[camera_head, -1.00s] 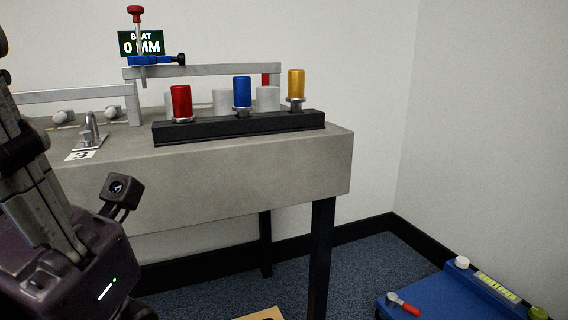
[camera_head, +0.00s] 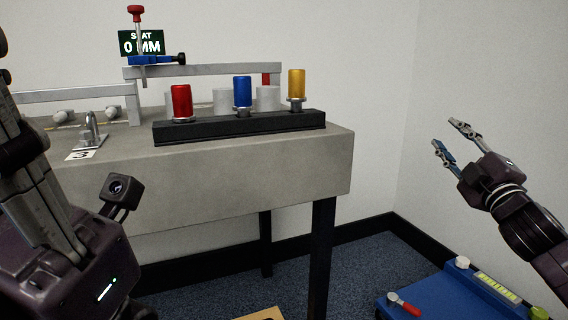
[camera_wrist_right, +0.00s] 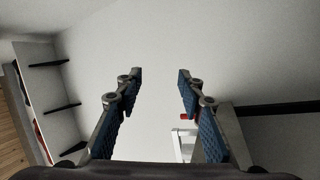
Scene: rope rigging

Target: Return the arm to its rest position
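My right gripper (camera_head: 450,138) is raised in the open air to the right of the workbench in the head view, above the blue case. Its fingers are spread apart with nothing between them. The right wrist view shows the same gripper (camera_wrist_right: 160,85) with its blue-padded fingers wide apart and empty. My left arm stands at the left edge of the head view. Its fingertips are out of the picture.
The grey workbench (camera_head: 240,185) carries a black rack (camera_head: 240,128) with red, blue and gold cylinders, and a metal frame with a blue clamp. A blue case (camera_head: 450,295) lies low at the right. Air between bench and right arm is clear.

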